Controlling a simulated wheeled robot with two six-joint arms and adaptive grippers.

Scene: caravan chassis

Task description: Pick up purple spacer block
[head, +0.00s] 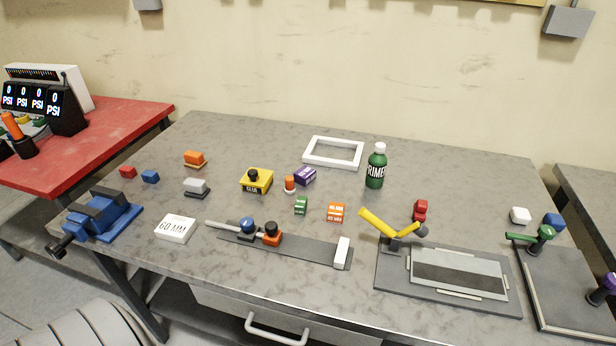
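The purple spacer block (305,176) lies on the grey workbench (240,140), right of the middle-left of the head view. It is a small box with white marking on its front side. Neither of my grippers shows in the head view.
A green primer bottle (376,167) stands to the right of the block. A green block (301,205) and an orange block (336,212) lie in front. A blue vise (103,216) is at the left edge. The bench's back left is clear.

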